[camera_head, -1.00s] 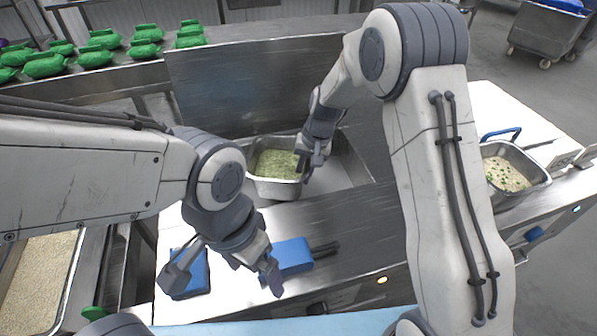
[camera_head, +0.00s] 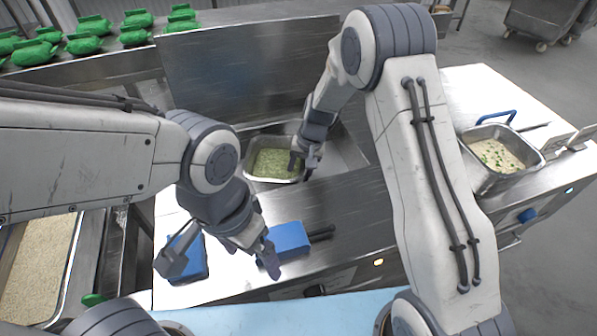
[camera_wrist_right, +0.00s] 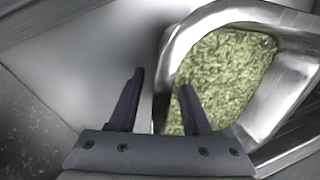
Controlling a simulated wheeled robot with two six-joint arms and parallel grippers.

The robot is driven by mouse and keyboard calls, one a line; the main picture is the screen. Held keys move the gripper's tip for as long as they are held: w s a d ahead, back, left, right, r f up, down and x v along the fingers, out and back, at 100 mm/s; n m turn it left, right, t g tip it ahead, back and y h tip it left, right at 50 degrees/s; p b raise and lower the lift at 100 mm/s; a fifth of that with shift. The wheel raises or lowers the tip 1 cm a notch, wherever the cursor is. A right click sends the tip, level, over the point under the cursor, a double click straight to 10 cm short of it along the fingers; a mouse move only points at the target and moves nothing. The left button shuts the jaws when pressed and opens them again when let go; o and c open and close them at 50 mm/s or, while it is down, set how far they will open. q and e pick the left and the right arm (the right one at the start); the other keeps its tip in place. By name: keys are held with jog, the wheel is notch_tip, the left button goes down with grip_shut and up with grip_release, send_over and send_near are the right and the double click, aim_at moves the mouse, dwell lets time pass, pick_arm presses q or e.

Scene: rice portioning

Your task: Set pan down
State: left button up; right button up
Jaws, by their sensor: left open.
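A metal pan (camera_head: 247,177) of green food sits in the recessed metal bay at the centre of the counter. My right gripper (camera_head: 301,168) is at the pan's right rim. In the right wrist view, the right gripper's two fingers (camera_wrist_right: 160,105) stand apart. One finger is over the green food inside the pan (camera_wrist_right: 170,62), and the other is outside its wall. Whether they touch the wall is unclear. My left gripper (camera_head: 222,266) is open and empty over the front counter, near two blue-headed tools (camera_head: 290,238) (camera_head: 188,262).
A pan of pale food with green bits (camera_head: 483,178) stands on the right counter. A tray of grain (camera_head: 70,250) is at the left. Several green objects (camera_head: 88,45) lie on the back-left shelf. A tall metal panel (camera_head: 240,75) rises behind the bay.

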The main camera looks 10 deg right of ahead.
jog(key=v, duration=1.2)
jog(key=s+a+r+n, duration=0.1)
jog(key=s+r+n, duration=0.1)
jog(key=s, duration=0.6)
jog(key=s+a+r+n, duration=0.2)
jog(key=s+n, duration=0.1)
jog(key=s, duration=0.6)
jog(key=s+a+r+n+h, duration=0.1)
jog(key=s+a+r+n, duration=0.1)
jog(key=s, duration=0.7)
jog(key=shift+a+r+n, duration=0.25)
jog(key=shift+r+n, duration=0.15)
jog(key=shift+r, duration=0.05)
jog(key=shift+n, duration=0.9)
jog(key=s, duration=0.1)
jog(key=s+d, duration=0.1)
jog(key=s, duration=0.1)
jog(key=s+d, duration=0.1)
jog(key=s, duration=0.1)
jog(key=shift+s+f, duration=0.1)
jog(key=shift+f, duration=0.25)
